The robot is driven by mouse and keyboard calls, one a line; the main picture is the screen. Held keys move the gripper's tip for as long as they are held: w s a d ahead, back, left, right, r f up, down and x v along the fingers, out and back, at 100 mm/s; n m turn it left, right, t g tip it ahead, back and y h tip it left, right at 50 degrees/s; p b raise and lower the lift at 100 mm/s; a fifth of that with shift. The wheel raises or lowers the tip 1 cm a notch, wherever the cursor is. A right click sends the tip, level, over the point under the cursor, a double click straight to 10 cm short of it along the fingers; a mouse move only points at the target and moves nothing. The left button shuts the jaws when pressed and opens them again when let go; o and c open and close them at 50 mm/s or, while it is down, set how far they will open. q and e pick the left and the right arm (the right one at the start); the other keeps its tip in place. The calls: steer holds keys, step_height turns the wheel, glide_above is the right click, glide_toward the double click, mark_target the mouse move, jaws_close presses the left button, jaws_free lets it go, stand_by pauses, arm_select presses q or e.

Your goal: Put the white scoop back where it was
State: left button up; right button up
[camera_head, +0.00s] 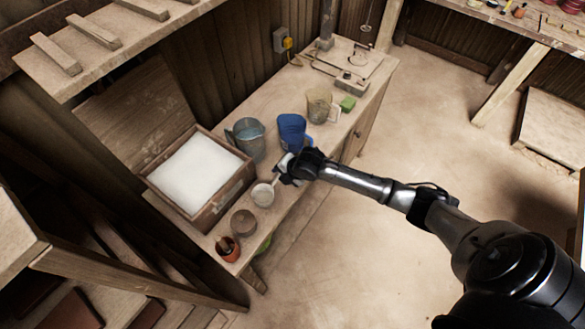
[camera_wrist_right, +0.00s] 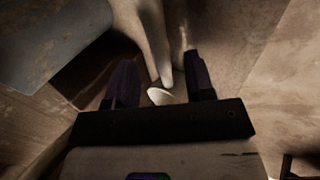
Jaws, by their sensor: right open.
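The white scoop (camera_head: 263,194) lies on the workbench, in front of the wooden box of white powder. Its handle points up and right toward my right gripper (camera_head: 284,172). In the wrist view, the pale scoop handle (camera_wrist_right: 154,40) runs between the two dark fingers of my right gripper (camera_wrist_right: 159,62), with a gap visible on each side. The right gripper is open around the handle, low near the bench's front edge. Part of the handle is hidden by the gripper in the head view. My left gripper does not show.
The wooden box (camera_head: 218,203) stands left of the scoop. A grey metal pitcher (camera_head: 248,139) and a blue jug (camera_head: 291,132) stand close behind the gripper. A beige cup (camera_head: 318,106) and green block (camera_head: 348,104) are farther right.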

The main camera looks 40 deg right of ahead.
steer(key=v, duration=0.8)
steer(key=s+a+f+m+g, duration=0.1)
steer(key=s+a+f+m, duration=0.2)
steer(key=s+a+m, duration=0.75)
steer(key=s+a+r+m+g+h, duration=0.1)
steer(key=s+r+m+g, duration=0.1)
steer(key=s+m, duration=0.6)
steer(key=s, duration=0.7)
steer(key=shift+s+a+p, duration=0.2)
steer(key=shift+s+p, duration=0.15)
steer(key=shift+p, duration=0.05)
steer(key=shift+f, duration=0.1)
step_height(320, 180, down, 9)
steer(key=b, duration=0.9)
steer(key=shift+c, duration=0.3)
